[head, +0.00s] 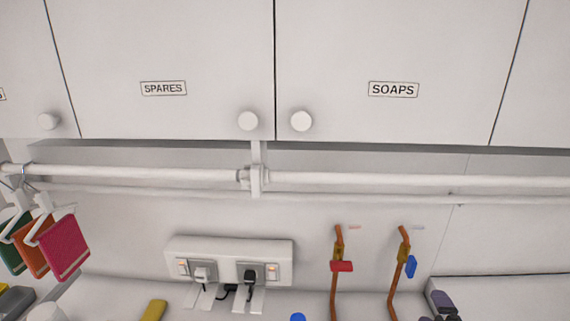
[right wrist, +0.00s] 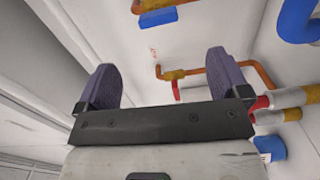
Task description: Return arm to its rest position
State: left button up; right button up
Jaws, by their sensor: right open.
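My right gripper (head: 444,303) shows only in part at the lower right edge of the head view, where its purple-grey finger pads are small. In the right wrist view the right gripper (right wrist: 165,85) has its two purple-grey fingers spread wide apart. Nothing is between the fingers. Pipes and a white wall show beyond them. My left gripper is in neither view.
White cupboards labelled SPARES (head: 164,88) and SOAPS (head: 393,89) hang above a white rail (head: 370,179). Coloured cloths (head: 62,248) hang at left. A socket box (head: 229,253) holds plugs. Copper pipes carry a red valve handle (head: 342,266) and a blue one (head: 411,266).

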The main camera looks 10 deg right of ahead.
jog(key=s+a+f+m+g+y+p, duration=0.1)
jog(key=s+a+f+m+g+p, duration=0.1)
jog(key=s+a, duration=0.4)
jog(key=s+a+f+m+g+y+p, duration=0.1)
jog(key=s+a+f+m+g+p, duration=0.2)
jog(key=s, duration=1.4)
jog(key=s+a+f+m+g+y+p, duration=0.2)
jog(key=s+a+m+g+p, duration=0.3)
jog(key=s+a+m+g, duration=0.3)
jog(key=s+a, duration=0.2)
jog(key=s, duration=0.1)
jog(key=shift+s+a+f+g+p, duration=0.15)
jog(key=shift+a+f+g+p, duration=0.05)
jog(key=shift+g+p, duration=0.2)
